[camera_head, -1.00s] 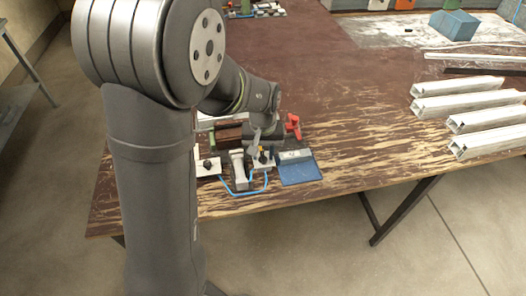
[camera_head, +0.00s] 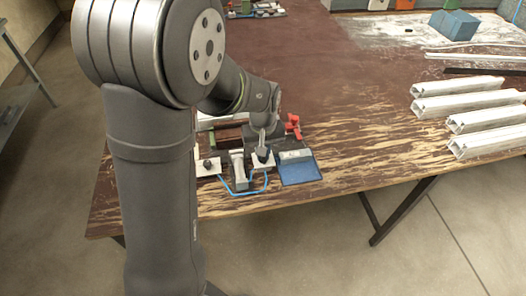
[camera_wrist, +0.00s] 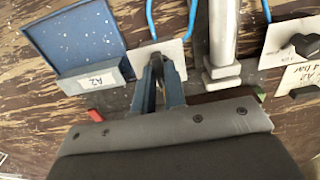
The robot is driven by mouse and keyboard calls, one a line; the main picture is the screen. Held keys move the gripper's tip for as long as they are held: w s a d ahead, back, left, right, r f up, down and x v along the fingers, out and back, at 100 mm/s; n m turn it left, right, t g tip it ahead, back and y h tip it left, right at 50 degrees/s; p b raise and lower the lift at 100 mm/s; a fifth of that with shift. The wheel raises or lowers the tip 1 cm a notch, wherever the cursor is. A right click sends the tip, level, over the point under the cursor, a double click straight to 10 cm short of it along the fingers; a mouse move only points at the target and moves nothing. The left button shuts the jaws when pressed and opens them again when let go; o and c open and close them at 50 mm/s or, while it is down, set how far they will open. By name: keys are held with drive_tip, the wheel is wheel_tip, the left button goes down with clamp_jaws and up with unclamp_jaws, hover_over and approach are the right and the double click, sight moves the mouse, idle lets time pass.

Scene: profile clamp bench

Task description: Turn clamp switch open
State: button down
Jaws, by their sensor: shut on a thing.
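A small white switch plate (camera_wrist: 176,52) lies between the blue tray and the grey metal clamp in the wrist view. A dark switch knob (camera_wrist: 157,62) stands on it, mostly hidden by the fingers. My gripper (camera_wrist: 158,77) is shut on the knob from above. In the head view, my gripper (camera_head: 262,151) is down at the right-hand white plate (camera_head: 264,166). The grey clamp (camera_head: 238,169) is just left of it and also shows in the wrist view (camera_wrist: 222,35). The knob's angle cannot be told.
A blue tray (camera_head: 300,170) with an A2 label (camera_wrist: 96,82) is beside the switch. Blue hoses (camera_head: 240,192) run along the front. A second white plate with a black knob (camera_head: 208,165) is left. A red part (camera_head: 292,124) stands behind. White profiles (camera_head: 470,102) lie far right.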

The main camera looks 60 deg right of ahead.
drive_tip(key=c, duration=1.5)
unclamp_jaws()
drive_tip(key=shift+r, duration=0.1)
wheel_tip(320, 180, up, 17)
drive_tip(key=shift+r, duration=0.15)
wheel_tip(320, 180, down, 18)
drive_tip(key=shift+r, duration=0.25)
